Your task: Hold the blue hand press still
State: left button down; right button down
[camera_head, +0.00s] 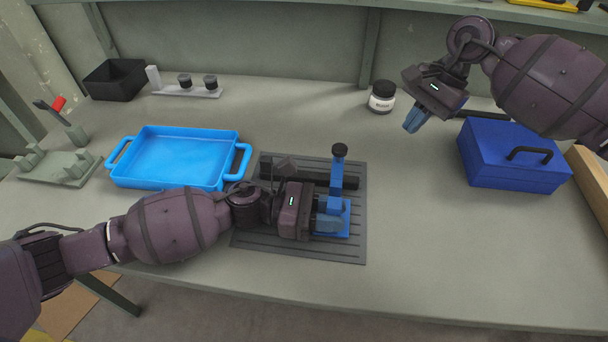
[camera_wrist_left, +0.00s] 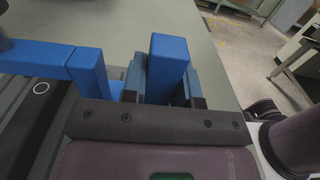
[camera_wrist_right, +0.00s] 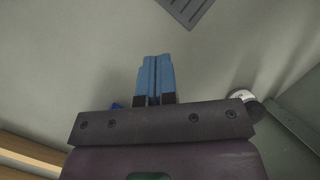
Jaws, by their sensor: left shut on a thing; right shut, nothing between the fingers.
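The blue hand press (camera_head: 336,190) stands upright on a dark ribbed mat (camera_head: 345,252), with a black knob on top of its post. My left gripper (camera_head: 328,224) reaches in from the left and is shut on the press low down. In the left wrist view a blue upright part of the press (camera_wrist_left: 170,65) sits between the fingers. A blue arm of the press (camera_wrist_left: 50,60) runs off to the left there. My right gripper (camera_head: 414,120) is raised over the table at the right, shut and empty. In the right wrist view its blue fingertips (camera_wrist_right: 155,78) are pressed together.
A blue tray (camera_head: 180,160) with handles lies left of the mat. A black bin (camera_head: 114,78), a grey holder (camera_head: 188,91) and a red-handled clamp (camera_head: 62,125) are farther left. A white jar (camera_head: 382,97) and a blue toolbox (camera_head: 510,155) are at right. The front right table is clear.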

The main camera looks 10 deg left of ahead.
aim_at(340, 148)
jog(key=s+a+r+n+h, duration=0.1)
jog(key=a+n, duration=0.1)
jog(key=a, duration=0.2)
jog(key=s+a+r+n+t+h, duration=0.1)
jog(key=a+n, duration=0.1)
jog(key=a, duration=0.2)
jog(key=s+a+r+n+h, duration=0.1)
jog(key=a+n, duration=0.2)
jog(key=a, duration=0.1)
jog(key=shift+a+t+h, duration=0.1)
jog(key=shift+t+h, duration=0.2)
jog(key=shift+h, duration=0.1)
jog(key=shift+s+a+r+n, duration=0.1)
jog(key=shift+s+a+n, duration=0.15)
jog(key=shift+a+n, duration=0.35)
pick_arm(q)
jog(key=shift+r, duration=0.1)
pick_arm(e)
jog(key=shift+f, duration=2.95)
jog(key=shift+f, duration=0.15)
jog(key=shift+f, duration=1)
jog(key=shift+r, duration=1.15)
